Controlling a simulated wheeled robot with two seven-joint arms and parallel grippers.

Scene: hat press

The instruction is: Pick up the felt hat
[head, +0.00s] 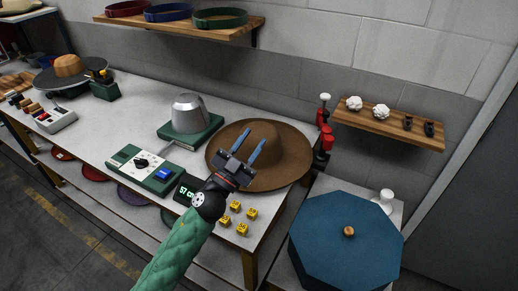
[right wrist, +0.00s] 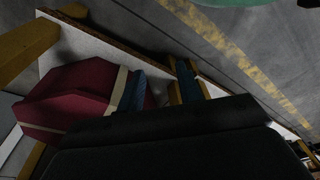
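The brown felt hat (head: 285,165), wide-brimmed with a rounded crown, lies brim down at the right end of the white-topped workbench in the head view. My left gripper (head: 255,137) is open, its two blue fingers apart. It overlaps the front left of the hat's brim and crown in the picture; I cannot tell whether it touches. The hat is not in that view.
A grey metal dome on a green base (head: 190,115) stands left of the hat. A green control box (head: 145,170) and several yellow blocks (head: 238,207) are nearer. A blue octagonal box (head: 345,240) stands at right. A small wooden shelf (head: 390,125) projects behind.

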